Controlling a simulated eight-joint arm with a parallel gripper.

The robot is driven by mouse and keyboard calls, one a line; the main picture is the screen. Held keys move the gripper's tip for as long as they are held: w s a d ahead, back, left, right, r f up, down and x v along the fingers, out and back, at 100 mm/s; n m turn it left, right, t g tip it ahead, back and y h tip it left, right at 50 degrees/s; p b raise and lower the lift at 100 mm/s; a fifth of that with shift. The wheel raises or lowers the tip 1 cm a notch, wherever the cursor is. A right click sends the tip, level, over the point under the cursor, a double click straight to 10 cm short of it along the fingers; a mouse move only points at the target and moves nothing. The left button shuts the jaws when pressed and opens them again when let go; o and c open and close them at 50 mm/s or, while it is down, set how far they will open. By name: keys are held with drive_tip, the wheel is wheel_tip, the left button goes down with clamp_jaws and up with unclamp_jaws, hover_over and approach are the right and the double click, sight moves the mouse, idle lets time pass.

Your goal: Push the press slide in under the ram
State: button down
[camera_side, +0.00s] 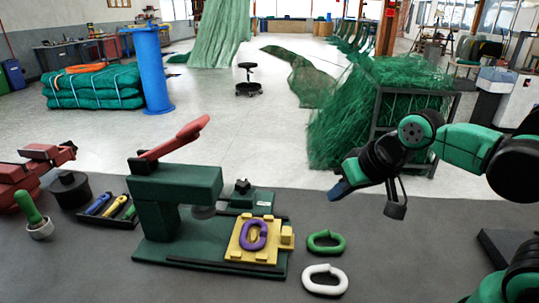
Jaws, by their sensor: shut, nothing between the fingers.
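The dark green press (172,190) stands on the bench with its red lever (175,138) raised to the right. Its grey ram (203,211) shows under the head. The yellow press slide (287,239) lies on the press's green base, to the right of the ram and out from under it. A purple link (253,235) lies on the slide. My gripper (341,190) is shut and empty, raised to the right of the slide and apart from it. Its fingers are partly hidden by its own body.
A green link (326,242) and a white link (325,280) lie on the bench right of the slide. Bench between the links and my arm is clear.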

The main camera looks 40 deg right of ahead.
sight(244, 231)
drive_tip(key=f+m+g+y, duration=0.1)
drive_tip(key=f+m, duration=0.2)
drive_tip(key=m, duration=0.5)
drive_tip(key=w+f+m+g+y, duration=0.1)
drive_tip(key=f+m, duration=0.2)
drive_tip(key=m, duration=0.5)
drive_tip(key=w+f+m+g+y, duration=0.1)
drive_tip(key=f+m, duration=0.3)
drive_tip(key=m, duration=0.4)
drive_tip(key=shift+d, duration=0.2)
drive_tip(key=shift+w+a, duration=0.9)
drive_tip(key=shift+a, duration=0.05)
drive_tip(key=shift+w+a, duration=0.45)
drive_tip(key=shift+w, duration=0.05)
drive_tip(key=shift+w+a, duration=0.1)
drive_tip(key=w+a, duration=0.7)
drive_tip(key=shift+w+a, duration=0.1)
